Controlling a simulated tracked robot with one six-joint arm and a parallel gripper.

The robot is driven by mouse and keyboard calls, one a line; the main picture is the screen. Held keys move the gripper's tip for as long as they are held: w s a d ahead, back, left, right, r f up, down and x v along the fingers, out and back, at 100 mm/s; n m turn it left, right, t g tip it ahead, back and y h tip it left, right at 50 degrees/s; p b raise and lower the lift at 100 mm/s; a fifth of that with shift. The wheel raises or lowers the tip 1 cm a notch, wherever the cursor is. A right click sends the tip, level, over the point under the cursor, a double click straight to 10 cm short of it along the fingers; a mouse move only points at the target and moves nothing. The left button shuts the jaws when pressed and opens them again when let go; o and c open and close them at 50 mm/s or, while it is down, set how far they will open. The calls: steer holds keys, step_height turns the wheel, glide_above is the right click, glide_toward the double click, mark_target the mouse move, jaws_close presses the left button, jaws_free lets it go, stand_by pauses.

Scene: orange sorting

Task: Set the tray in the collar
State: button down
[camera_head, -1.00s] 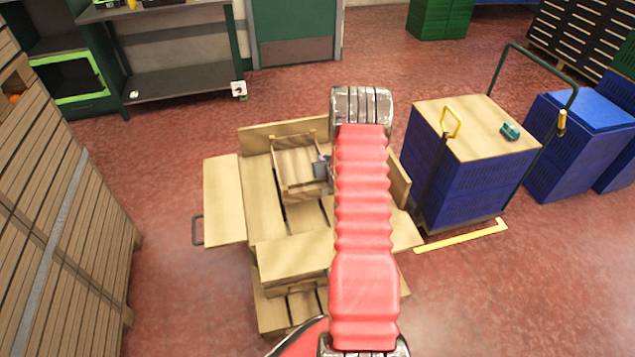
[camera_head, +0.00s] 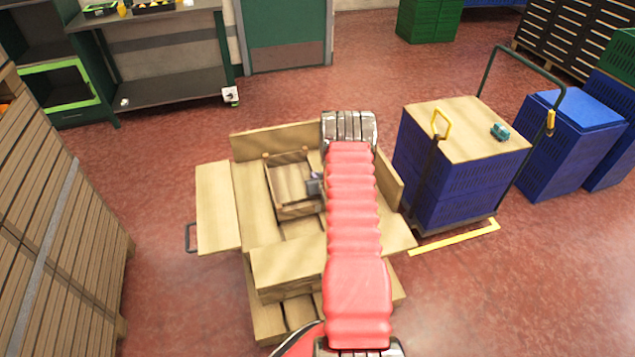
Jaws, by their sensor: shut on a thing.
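The tray (camera_head: 288,183) is a small, open wooden box that looks empty and roughly level. It is inside the outline of the wooden collar (camera_head: 288,262), toward its back. I cannot tell whether it touches the collar's floor. My gripper (camera_head: 314,184) is shut on the tray's right wall. The fingertips are small in this view and partly hidden by my red arm, which also covers the right part of the collar. The collar's left side panel (camera_head: 217,205) is folded down outward. Its back, front and right walls stand up.
A blue crate stack with a wooden top (camera_head: 465,125) stands on a trolley close to the right of the collar. A tall slatted wooden stack (camera_head: 60,215) stands at the left. A workbench (camera_head: 160,65) is at the back.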

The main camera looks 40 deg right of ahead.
steer(key=shift+f, duration=1.8)
steer(key=c, duration=1.9)
jaws_free()
steer(key=shift+f, duration=0.15)
steer(key=shift+c, duration=0.2)
steer(key=shift+s+r, duration=0.15)
steer(key=shift+r, duration=0.1)
steer(key=v, duration=1.1)
steer(key=shift+s+a+r, duration=0.1)
steer(key=shift+s+a, duration=0.1)
steer(key=shift+s, duration=0.1)
steer(key=shift+w, duration=0.1)
